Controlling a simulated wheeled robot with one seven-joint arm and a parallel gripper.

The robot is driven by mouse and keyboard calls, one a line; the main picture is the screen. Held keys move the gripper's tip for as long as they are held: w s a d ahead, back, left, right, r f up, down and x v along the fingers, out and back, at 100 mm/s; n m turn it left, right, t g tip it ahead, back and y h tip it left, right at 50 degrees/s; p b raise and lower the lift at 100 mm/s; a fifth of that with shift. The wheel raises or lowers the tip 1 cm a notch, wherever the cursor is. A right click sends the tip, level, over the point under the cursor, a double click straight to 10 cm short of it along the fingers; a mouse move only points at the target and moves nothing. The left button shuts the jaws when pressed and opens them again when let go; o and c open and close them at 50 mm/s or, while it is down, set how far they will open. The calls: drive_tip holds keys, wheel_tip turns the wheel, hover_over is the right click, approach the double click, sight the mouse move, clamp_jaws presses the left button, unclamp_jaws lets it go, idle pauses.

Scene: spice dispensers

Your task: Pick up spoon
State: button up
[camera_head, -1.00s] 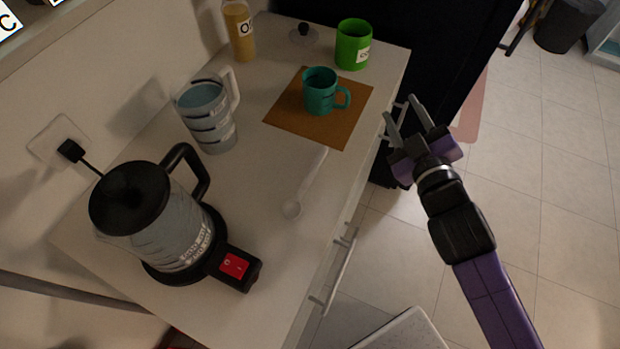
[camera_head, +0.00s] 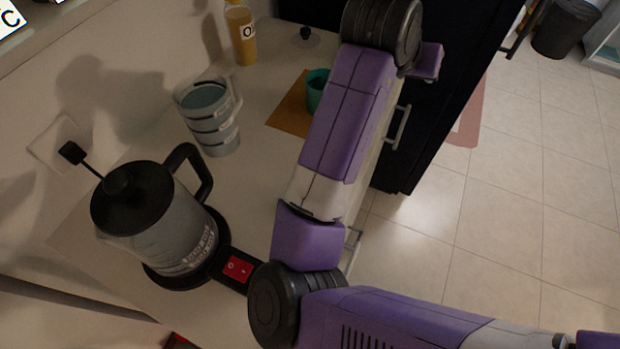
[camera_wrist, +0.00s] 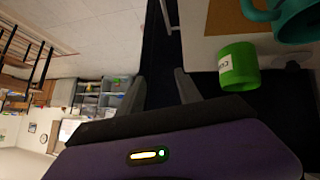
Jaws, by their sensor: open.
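The spoon does not show in either current view; in the head view my arm covers the part of the counter where it lay earlier. My gripper (camera_wrist: 160,88) shows in the wrist view with its two fingers apart and nothing between them. In the head view its fingers are not visible. In the wrist view the gripper points past the counter's edge, with the green canister (camera_wrist: 238,68) to the right of the fingers.
A teal mug (camera_head: 316,88) stands on a brown mat (camera_head: 289,113). A measuring jug (camera_head: 210,125), a kettle (camera_head: 160,225) and a yellow spice bottle (camera_head: 241,38) stand on the white counter (camera_head: 255,165). Drawer handles (camera_head: 399,128) stick out from its front. Open floor lies right.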

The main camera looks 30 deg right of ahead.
drive_tip(key=a+f+g+y, duration=0.1)
drive_tip(key=a+y, duration=0.2)
drive_tip(key=a, duration=0.4)
drive_tip(key=s+a+f+g+y, duration=0.1)
drive_tip(key=a+y, duration=0.1)
drive_tip(key=a, duration=0.5)
drive_tip(key=s+a+f+g+y, duration=0.1)
drive_tip(key=a+y, duration=0.2)
drive_tip(key=a, duration=0.4)
drive_tip(key=shift+s+a+f+y, duration=0.1)
drive_tip(key=shift+a+f+y, duration=0.1)
drive_tip(key=shift+y, duration=0.1)
drive_tip(key=shift+a+f+b, duration=0.1)
drive_tip(key=shift+f+b, duration=0.15)
drive_tip(key=shift+b, duration=0.05)
drive_tip(key=shift+f, duration=3.6)
clamp_jaws()
